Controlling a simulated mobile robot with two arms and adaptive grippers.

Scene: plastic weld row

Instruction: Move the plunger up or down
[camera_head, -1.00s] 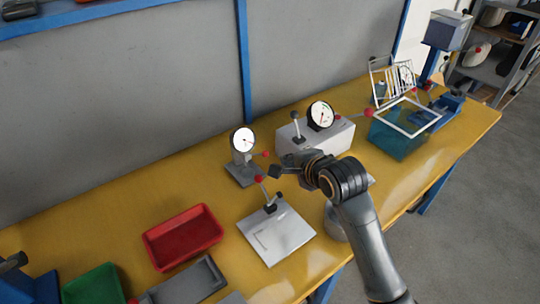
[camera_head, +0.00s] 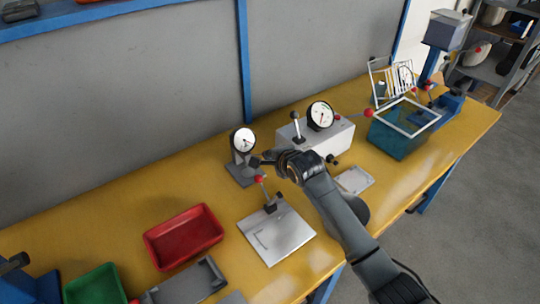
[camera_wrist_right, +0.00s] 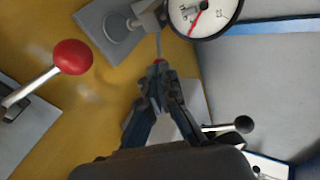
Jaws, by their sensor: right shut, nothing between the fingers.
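A dial gauge (camera_head: 243,140) with a white face stands on a small grey stand (camera_head: 240,177) on the yellow bench. In the right wrist view, the dial (camera_wrist_right: 203,14) shows at the top, with a grey round plate (camera_wrist_right: 122,32) beside it. A thin rod (camera_wrist_right: 159,44) runs from the stand to a small red tip at my right fingers. My right gripper (camera_head: 256,163) is shut and empty, close beside the stand; in the wrist view its fingertips (camera_wrist_right: 159,68) meet at the red tip. They partly hide it, so contact is unclear. My left gripper is out of view.
A plate fixture (camera_head: 290,238) with a red-knobbed lever (camera_head: 259,180) is in front of the stand. A white box (camera_head: 333,138) with another dial and lever is to the right. Red (camera_head: 183,238) and green (camera_head: 95,285) trays lie left. Bench between stand and red tray is clear.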

